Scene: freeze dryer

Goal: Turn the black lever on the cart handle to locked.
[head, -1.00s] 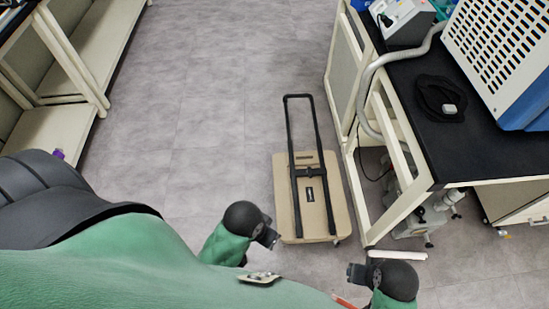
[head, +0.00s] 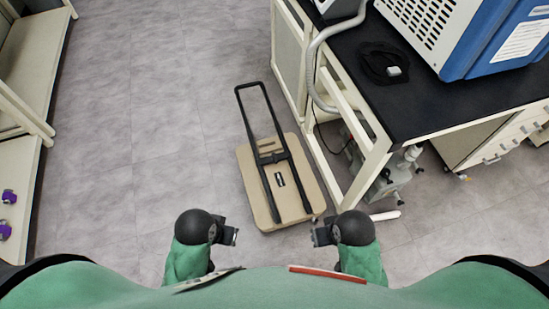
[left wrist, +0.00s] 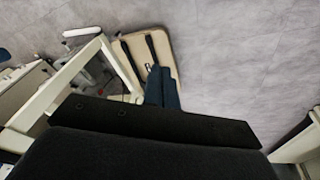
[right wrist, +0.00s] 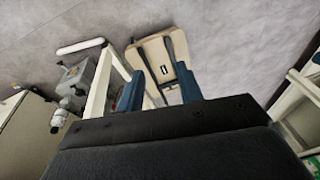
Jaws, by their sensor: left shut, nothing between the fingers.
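The cart (head: 301,172) is a flat beige platform on the grey floor ahead of me. Its long black handle (head: 242,112) leans away over the platform, with a black crosspiece (head: 271,158) across its lower part. The black lever is too small to tell apart from the handle. My left gripper (head: 232,236) is shut and empty, on the near side of the cart and apart from it. My right gripper (head: 318,237) is open and empty, near the cart's near right corner. The cart also shows beyond the fingers in the left wrist view (left wrist: 168,60) and right wrist view (right wrist: 152,50).
A bench with a black top (head: 430,105) and cream frame stands close to the cart's right side, with a pump (head: 390,165) beneath. A blue and white machine (head: 470,35) sits on top. Cream shelving (head: 20,95) is at far left. The floor left of the cart is clear.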

